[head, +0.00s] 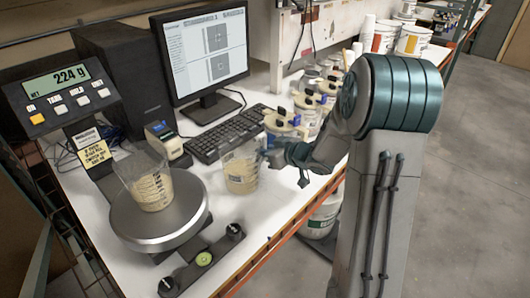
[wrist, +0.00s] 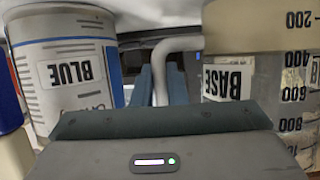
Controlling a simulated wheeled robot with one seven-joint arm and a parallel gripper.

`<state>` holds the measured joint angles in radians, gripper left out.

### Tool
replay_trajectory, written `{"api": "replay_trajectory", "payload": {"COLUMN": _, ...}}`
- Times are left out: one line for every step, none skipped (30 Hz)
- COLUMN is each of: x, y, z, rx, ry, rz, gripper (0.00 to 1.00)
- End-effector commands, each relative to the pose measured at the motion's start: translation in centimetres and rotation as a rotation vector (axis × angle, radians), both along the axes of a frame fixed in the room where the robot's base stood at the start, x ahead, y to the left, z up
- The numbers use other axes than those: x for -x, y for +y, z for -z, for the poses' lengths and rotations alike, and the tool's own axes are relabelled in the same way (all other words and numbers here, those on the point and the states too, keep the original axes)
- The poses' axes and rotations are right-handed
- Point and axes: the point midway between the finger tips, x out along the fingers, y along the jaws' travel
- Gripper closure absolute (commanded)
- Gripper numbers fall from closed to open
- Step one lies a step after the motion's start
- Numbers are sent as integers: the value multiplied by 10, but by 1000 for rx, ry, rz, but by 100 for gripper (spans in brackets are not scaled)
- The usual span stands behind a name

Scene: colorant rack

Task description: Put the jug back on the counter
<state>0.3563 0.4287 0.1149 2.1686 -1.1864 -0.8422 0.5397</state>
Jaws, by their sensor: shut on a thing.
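The clear jug (head: 241,174) with tan liquid inside is upright over the white counter (head: 225,205), just right of the scale. I cannot tell whether its base touches the counter. My gripper (head: 275,158) comes from the right and is shut on the jug's handle. In the wrist view the pale handle (wrist: 172,46) passes between my two fingers (wrist: 161,86). The jug (wrist: 275,75) fills the right side there, with a BASE label and printed volume marks. A second jug (head: 150,185) with tan contents stands on the scale's round plate (head: 160,222).
The scale display (head: 60,78) reads 224 g. A keyboard (head: 225,135) and monitor (head: 208,55) lie behind the held jug. Several colorant cans, including a BLUE one (wrist: 68,68), stand close behind my gripper. The counter's orange front edge (head: 290,228) is near.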

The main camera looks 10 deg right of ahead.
Motion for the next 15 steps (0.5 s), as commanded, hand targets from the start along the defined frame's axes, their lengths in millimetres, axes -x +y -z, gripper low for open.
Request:
{"api": "replay_trajectory", "payload": {"x": 0, "y": 0, "z": 2, "rx": -3, "ry": -2, "rz": 0, "gripper": 100}}
{"api": "replay_trajectory", "payload": {"x": 0, "y": 0, "z": 3, "rx": -2, "ry": -2, "rz": 0, "gripper": 100}}
{"api": "replay_trajectory", "payload": {"x": 0, "y": 0, "z": 3, "rx": -2, "ry": -3, "rz": 0, "gripper": 100}}
{"api": "replay_trajectory", "payload": {"x": 0, "y": 0, "z": 3, "rx": -2, "ry": -4, "rz": 0, "gripper": 100}}
{"api": "replay_trajectory", "payload": {"x": 0, "y": 0, "z": 3, "rx": -2, "ry": -4, "rz": 0, "gripper": 100}}
{"api": "replay_trajectory", "payload": {"x": 0, "y": 0, "z": 3, "rx": -2, "ry": -4, "rz": 0, "gripper": 100}}
{"api": "replay_trajectory", "payload": {"x": 0, "y": 0, "z": 3, "rx": -2, "ry": -4, "rz": 0, "gripper": 100}}
{"api": "replay_trajectory", "payload": {"x": 0, "y": 0, "z": 3, "rx": -2, "ry": -4, "rz": 0, "gripper": 100}}
{"api": "replay_trajectory", "payload": {"x": 0, "y": 0, "z": 3, "rx": -2, "ry": -4, "rz": 0, "gripper": 100}}
{"api": "replay_trajectory", "payload": {"x": 0, "y": 0, "z": 4, "rx": -2, "ry": -3, "rz": 0, "gripper": 100}}
{"api": "replay_trajectory", "payload": {"x": 0, "y": 0, "z": 5, "rx": -2, "ry": -3, "rz": 0, "gripper": 100}}
{"api": "replay_trajectory", "payload": {"x": 0, "y": 0, "z": 6, "rx": -2, "ry": -3, "rz": 0, "gripper": 100}}
{"api": "replay_trajectory", "payload": {"x": 0, "y": 0, "z": 7, "rx": -2, "ry": -3, "rz": 0, "gripper": 100}}
{"api": "replay_trajectory", "payload": {"x": 0, "y": 0, "z": 7, "rx": -1, "ry": -2, "rz": 0, "gripper": 82}}
{"api": "replay_trajectory", "payload": {"x": 0, "y": 0, "z": 7, "rx": 0, "ry": -2, "rz": 1, "gripper": 71}}
